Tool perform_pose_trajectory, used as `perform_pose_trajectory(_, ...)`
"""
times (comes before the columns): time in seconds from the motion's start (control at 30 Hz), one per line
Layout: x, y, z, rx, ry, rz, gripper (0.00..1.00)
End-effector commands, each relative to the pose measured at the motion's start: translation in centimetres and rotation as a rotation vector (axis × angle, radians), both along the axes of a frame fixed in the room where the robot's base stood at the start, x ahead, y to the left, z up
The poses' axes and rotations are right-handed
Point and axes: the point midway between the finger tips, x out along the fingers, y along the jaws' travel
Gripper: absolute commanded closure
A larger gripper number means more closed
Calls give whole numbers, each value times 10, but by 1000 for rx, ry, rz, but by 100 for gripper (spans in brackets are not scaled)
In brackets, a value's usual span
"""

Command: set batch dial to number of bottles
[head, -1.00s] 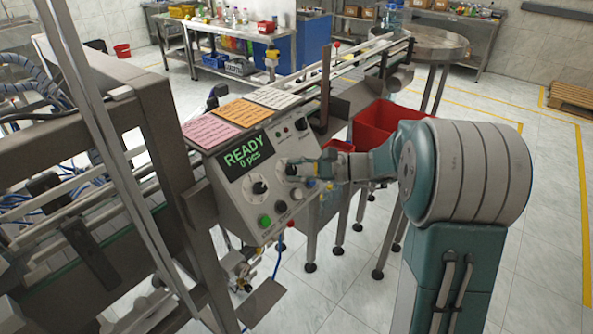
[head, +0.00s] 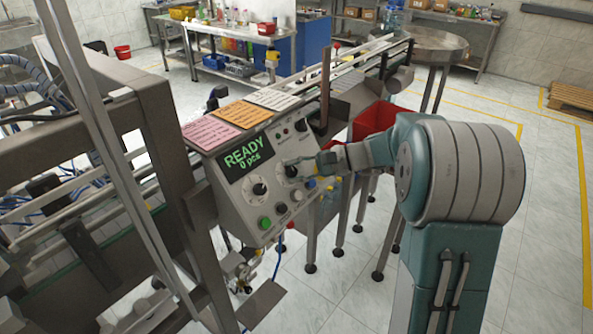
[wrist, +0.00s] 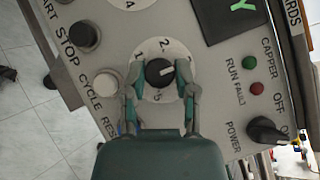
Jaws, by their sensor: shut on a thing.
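The control panel (head: 232,207) faces me with a green display (head: 247,157) reading READY, 0 pcs. It has two round dials with black knobs, a left dial (head: 260,188) and a right dial (head: 291,170). My gripper (head: 303,164) is at the right dial. In the wrist view its fingers (wrist: 162,92) stand on either side of the black knob (wrist: 159,72), shut on it. The knob's white mark points right in that view. Numbers ring the dial, partly hidden by the fingers. I cannot read the dial's name. I cannot make out bottles on the line.
Green, black and white push buttons sit below the dials; the white one (wrist: 105,84) is close beside my left finger. A black power knob (wrist: 267,130) is at right. Coloured cards (head: 240,113) lie atop the panel. A red bin (head: 378,117) stands behind my arm.

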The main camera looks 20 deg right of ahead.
Motion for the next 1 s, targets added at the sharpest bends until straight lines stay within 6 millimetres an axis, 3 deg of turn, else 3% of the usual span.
perform_pose_trajectory(0.07,-1,1,-2,0,5,1,100)
perform_pose_trajectory(0.1,-1,1,-2,-1,5,2,58)
perform_pose_trajectory(0.17,-1,1,-2,-1,5,2,31)
perform_pose_trajectory(0.2,0,1,-2,0,5,1,29)
perform_pose_trajectory(0.63,-2,-6,1,0,2,-1,29)
perform_pose_trajectory(1.0,-22,-70,23,-1,3,-3,29)
